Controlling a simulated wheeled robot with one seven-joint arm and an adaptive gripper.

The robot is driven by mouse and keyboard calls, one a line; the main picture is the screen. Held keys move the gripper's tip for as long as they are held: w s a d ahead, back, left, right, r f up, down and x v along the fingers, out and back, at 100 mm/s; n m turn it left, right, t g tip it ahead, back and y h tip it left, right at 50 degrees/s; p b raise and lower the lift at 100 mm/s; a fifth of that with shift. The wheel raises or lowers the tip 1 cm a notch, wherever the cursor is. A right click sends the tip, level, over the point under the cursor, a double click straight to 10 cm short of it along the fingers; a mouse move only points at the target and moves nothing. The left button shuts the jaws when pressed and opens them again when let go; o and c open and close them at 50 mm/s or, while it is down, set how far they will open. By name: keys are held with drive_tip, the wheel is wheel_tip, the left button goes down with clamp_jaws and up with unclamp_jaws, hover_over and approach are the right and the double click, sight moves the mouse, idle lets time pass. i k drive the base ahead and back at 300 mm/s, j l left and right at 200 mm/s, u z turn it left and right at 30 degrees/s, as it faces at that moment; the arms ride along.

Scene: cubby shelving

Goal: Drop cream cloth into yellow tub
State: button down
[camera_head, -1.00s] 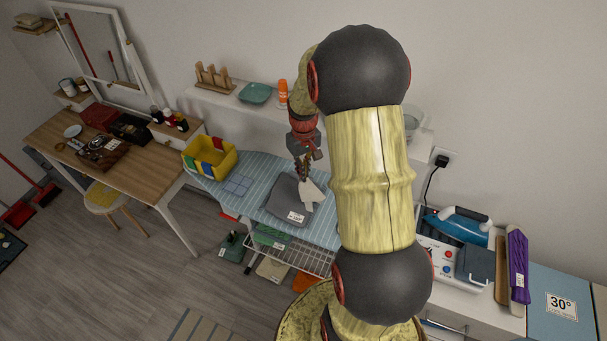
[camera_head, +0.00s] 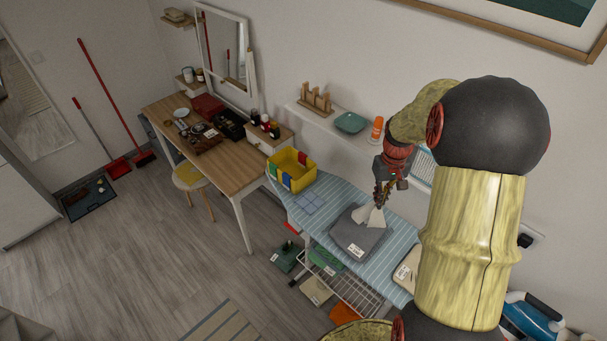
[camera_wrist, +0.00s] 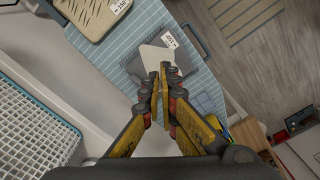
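The cream cloth (camera_head: 372,217) hangs from my gripper (camera_head: 384,186) over a grey folded item on the ironing board. In the wrist view my gripper (camera_wrist: 161,75) has its fingertips together on the cream cloth (camera_wrist: 157,57), which spreads beyond them. I cannot tell whether its lower edge touches the grey item. The yellow tub (camera_head: 301,179) stands at the far left end of the board, with blue, green and red patches along its rim. It shows partly in the wrist view (camera_wrist: 250,133), behind my gripper.
The grey item (camera_head: 352,241) lies on the striped ironing board (camera_head: 325,222), with light blue squares (camera_head: 311,202) between it and the tub. A shelf behind holds a teal dish (camera_head: 350,122) and an orange bottle (camera_head: 377,130). A wooden desk (camera_head: 228,165) stands left.

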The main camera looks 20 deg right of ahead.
sight(286, 158)
drive_tip(key=i+j, duration=0.25)
drive_tip(key=i, duration=0.25)
drive_tip(key=i+j+z, duration=0.1)
drive_tip(key=i+j, duration=0.15)
drive_tip(key=i, duration=0.2)
drive_tip(key=i+j, duration=0.25)
drive_tip(key=i, duration=0.2)
drive_tip(key=i+j, duration=0.3)
drive_tip(key=i, duration=0.2)
drive_tip(key=l+z, duration=0.05)
